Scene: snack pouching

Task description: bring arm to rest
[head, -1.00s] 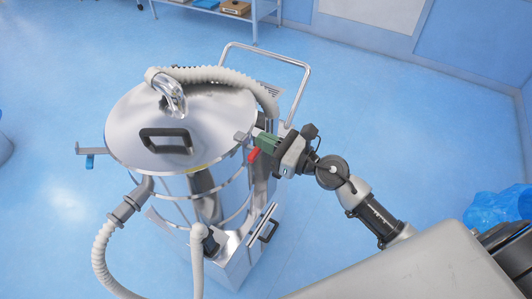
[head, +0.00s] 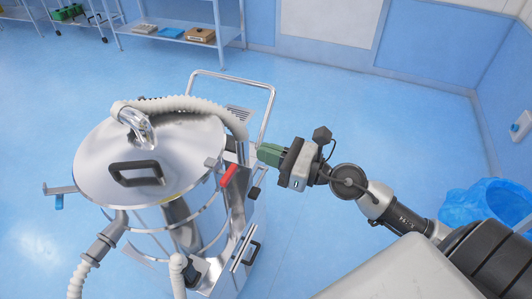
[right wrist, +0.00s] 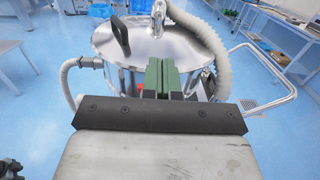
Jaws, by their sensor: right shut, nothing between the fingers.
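My right gripper (head: 268,154) has green fingers that are shut with nothing between them. It is held in the air just right of the steel vacuum drum (head: 187,158), apart from it, near the red lever (head: 229,175) on the drum's side. In the right wrist view the closed green fingers (right wrist: 165,78) point at the drum (right wrist: 135,75), and the lever is mostly hidden behind them. My left gripper is not in view.
The drum stands on a wheeled cart with a tall handle (head: 271,95). A ribbed hose (head: 190,103) runs over its lid. Shelves (head: 170,32) with boxes stand at the back. A blue bag (head: 485,203) is at the right. The floor behind my right arm is clear.

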